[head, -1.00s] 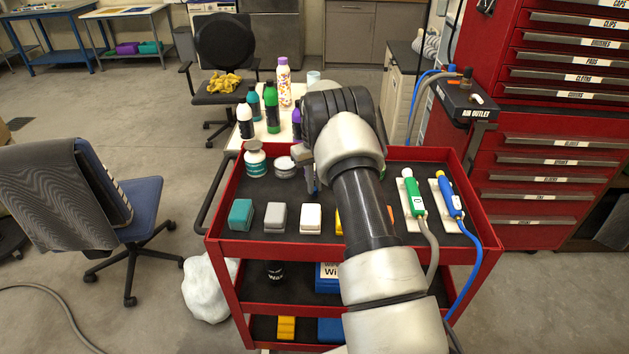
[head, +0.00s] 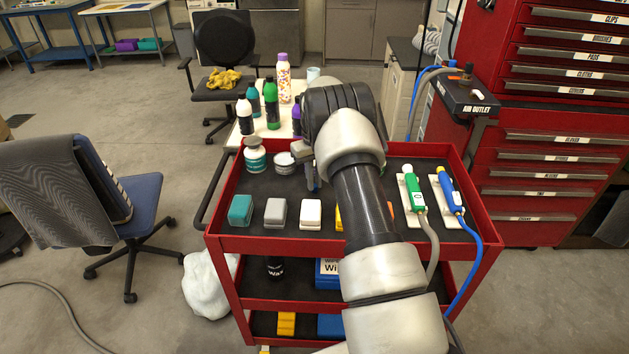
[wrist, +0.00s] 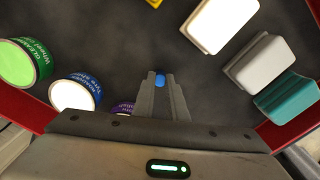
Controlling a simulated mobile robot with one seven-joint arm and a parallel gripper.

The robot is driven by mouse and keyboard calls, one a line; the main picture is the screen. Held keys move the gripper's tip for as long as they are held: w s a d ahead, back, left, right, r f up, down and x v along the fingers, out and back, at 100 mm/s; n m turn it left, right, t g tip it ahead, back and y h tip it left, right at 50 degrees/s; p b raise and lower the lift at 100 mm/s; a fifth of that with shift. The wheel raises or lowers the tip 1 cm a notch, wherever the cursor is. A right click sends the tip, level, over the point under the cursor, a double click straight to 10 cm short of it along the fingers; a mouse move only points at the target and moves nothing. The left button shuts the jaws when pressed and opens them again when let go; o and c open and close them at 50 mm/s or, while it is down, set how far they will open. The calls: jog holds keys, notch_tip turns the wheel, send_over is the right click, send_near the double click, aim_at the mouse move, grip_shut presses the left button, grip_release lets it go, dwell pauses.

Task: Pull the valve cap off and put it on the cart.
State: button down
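A small round blue cap (wrist: 160,80) shows between the fingertips of my gripper (wrist: 161,76) in the wrist view. The two fingers are close together, one on each side of the cap, with a narrow gap along their length. My gripper (head: 312,182) hangs over the top tray of the red cart (head: 290,243) in the head view, largely hidden behind my own arm. The tray's dark mat (wrist: 205,85) lies beneath the fingers. The exact height of the cap above the mat cannot be told. No valve is clearly visible.
Two jars (head: 256,158) (head: 285,166) stand left of my gripper. Teal (head: 240,211), grey (head: 275,212) and white (head: 311,213) blocks line the front. Green (head: 414,194) and blue (head: 450,193) handled tools lie right. Bottles (head: 271,105) stand behind. Bare mat shows between jars and blocks.

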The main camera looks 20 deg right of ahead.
jog(key=c, duration=1.7)
grip_release()
